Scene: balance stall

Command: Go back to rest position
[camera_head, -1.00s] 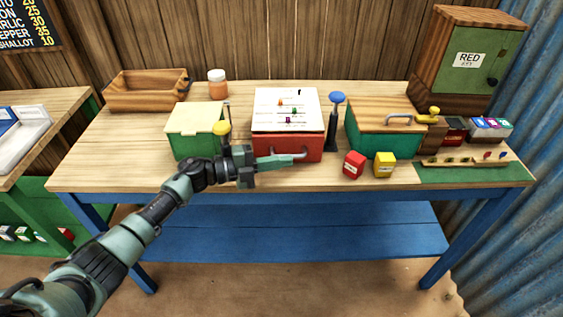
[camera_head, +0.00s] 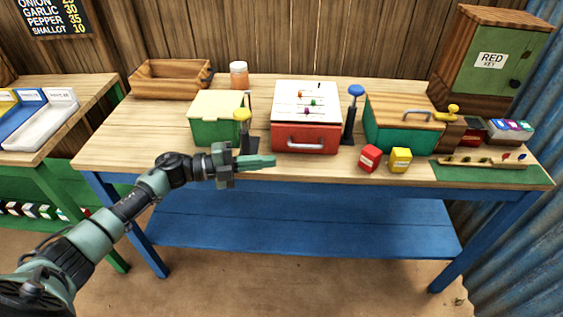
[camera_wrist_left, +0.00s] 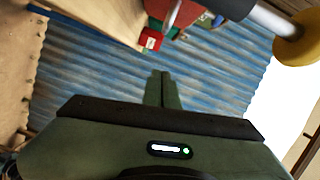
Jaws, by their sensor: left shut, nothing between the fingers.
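My left gripper (camera_head: 258,161) is shut and empty. It is in front of the red box (camera_head: 306,138) with the silver handle, near the table's front edge, apart from the handle. In the left wrist view my gripper's fingers (camera_wrist_left: 164,88) are together with nothing between them. My right gripper is in neither view.
The wooden table (camera_head: 120,140) holds a green box (camera_head: 215,130), a blue-topped post (camera_head: 352,115), a teal box with a wooden lid (camera_head: 392,135), a red block (camera_head: 370,158) and a yellow block (camera_head: 400,160). A green cabinet (camera_head: 505,65) stands at the back right.

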